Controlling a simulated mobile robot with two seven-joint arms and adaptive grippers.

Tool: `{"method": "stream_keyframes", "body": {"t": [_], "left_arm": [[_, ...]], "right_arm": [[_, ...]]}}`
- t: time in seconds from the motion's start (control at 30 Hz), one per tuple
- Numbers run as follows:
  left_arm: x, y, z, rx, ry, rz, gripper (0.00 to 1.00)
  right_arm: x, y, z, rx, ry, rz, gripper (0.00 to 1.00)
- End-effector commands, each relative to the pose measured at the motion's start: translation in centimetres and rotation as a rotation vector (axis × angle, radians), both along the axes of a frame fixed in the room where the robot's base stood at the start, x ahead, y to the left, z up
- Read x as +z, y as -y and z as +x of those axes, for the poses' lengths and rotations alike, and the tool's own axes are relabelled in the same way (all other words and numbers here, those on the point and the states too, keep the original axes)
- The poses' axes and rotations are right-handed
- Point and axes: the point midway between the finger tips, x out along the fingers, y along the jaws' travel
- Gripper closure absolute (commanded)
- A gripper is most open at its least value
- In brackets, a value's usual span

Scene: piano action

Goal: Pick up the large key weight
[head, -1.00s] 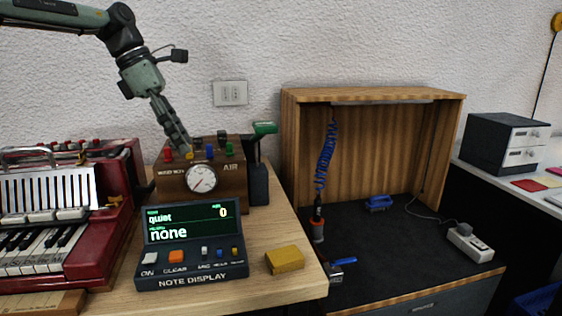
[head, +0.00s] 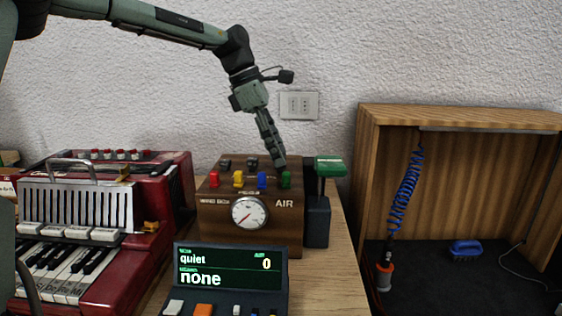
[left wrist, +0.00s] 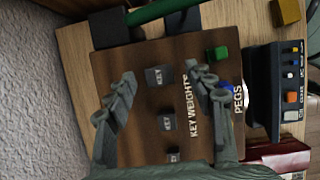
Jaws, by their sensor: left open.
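The wooden air box (head: 215,215) stands on the table, with key weights and coloured pegs on its top. In the left wrist view, the large key weight (left wrist: 158,76), a dark block, is the biggest of three in a row. The medium weight (left wrist: 168,120) and small weight (left wrist: 172,156) sit below it in that picture. My left gripper (left wrist: 158,82) is open, its fingers on either side of the large weight and apart from it. In the head view, my left gripper (head: 279,160) hides that weight, just behind the green peg (head: 286,179). My right gripper is not in view.
A green-topped tool in a dark holder (head: 317,220) stands close right of the box. A note display (head: 229,280) is in front, and a red accordion (head: 175,190) is at the left. A wooden cabinet (head: 365,190) stands at the right. The wall is close behind.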

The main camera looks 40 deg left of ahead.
Motion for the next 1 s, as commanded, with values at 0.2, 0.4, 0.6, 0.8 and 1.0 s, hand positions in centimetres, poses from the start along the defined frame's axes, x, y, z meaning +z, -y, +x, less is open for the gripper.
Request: {"method": "stream_keyframes", "body": {"t": [0.2,0.4,0.6,0.8,1.0], "left_arm": [[-1.8,0.7,0.4,-0.001,0.000,0.000,0.47],[-1.9,0.7,0.4,-0.001,0.001,-0.001,0.47],[-1.8,0.7,0.4,-0.001,0.001,-0.001,0.70],[-1.8,0.7,0.4,0.000,0.001,-0.001,0.95],[-1.8,0.7,0.5,-0.001,0.002,-0.001,1.00]], "right_arm": [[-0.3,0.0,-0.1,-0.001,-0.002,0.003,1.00],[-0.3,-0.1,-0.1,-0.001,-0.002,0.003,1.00],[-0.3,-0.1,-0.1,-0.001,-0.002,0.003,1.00],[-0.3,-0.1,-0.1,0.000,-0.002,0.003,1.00],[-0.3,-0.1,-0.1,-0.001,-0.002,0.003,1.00]]}}
